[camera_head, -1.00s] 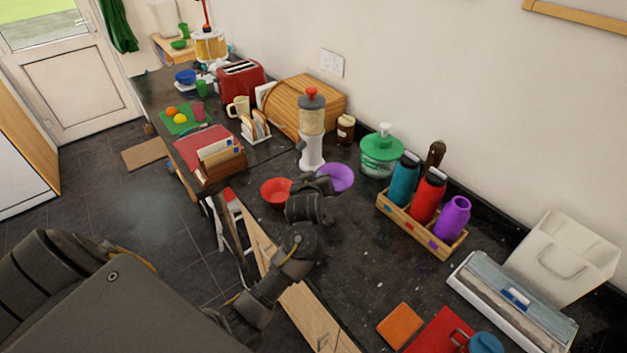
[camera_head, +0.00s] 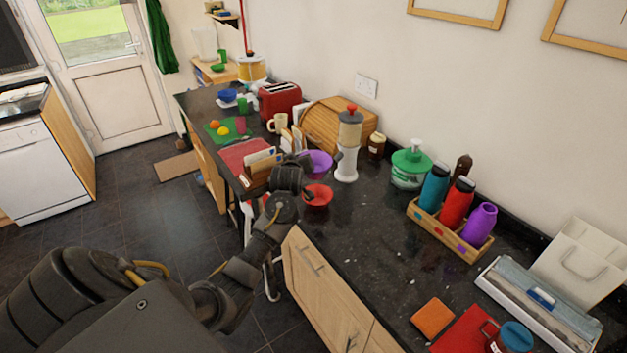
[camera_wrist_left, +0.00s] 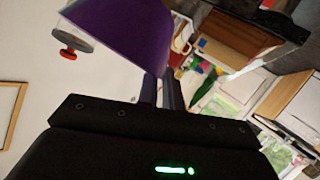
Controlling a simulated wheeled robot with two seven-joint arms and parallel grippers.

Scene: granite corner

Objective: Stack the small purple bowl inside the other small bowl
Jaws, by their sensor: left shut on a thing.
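The small purple bowl (camera_head: 319,162) is in the jaws of my left gripper (camera_head: 304,162), which is shut on its rim. In the left wrist view the purple bowl (camera_wrist_left: 125,30) fills the upper middle, beyond the fingers (camera_wrist_left: 163,92). The red bowl (camera_head: 319,196) sits on the dark counter. In the head view the purple bowl appears just above and behind the red one, apart from it; its exact height is hard to tell. My right gripper is not in view.
A white dispenser with a red top (camera_head: 348,145) stands close to the right of the bowls. A wooden letter rack (camera_head: 262,167) is to the left. A bottle crate (camera_head: 450,232) and a green-lidded jar (camera_head: 410,165) are farther right. The counter (camera_head: 370,240) in front is clear.

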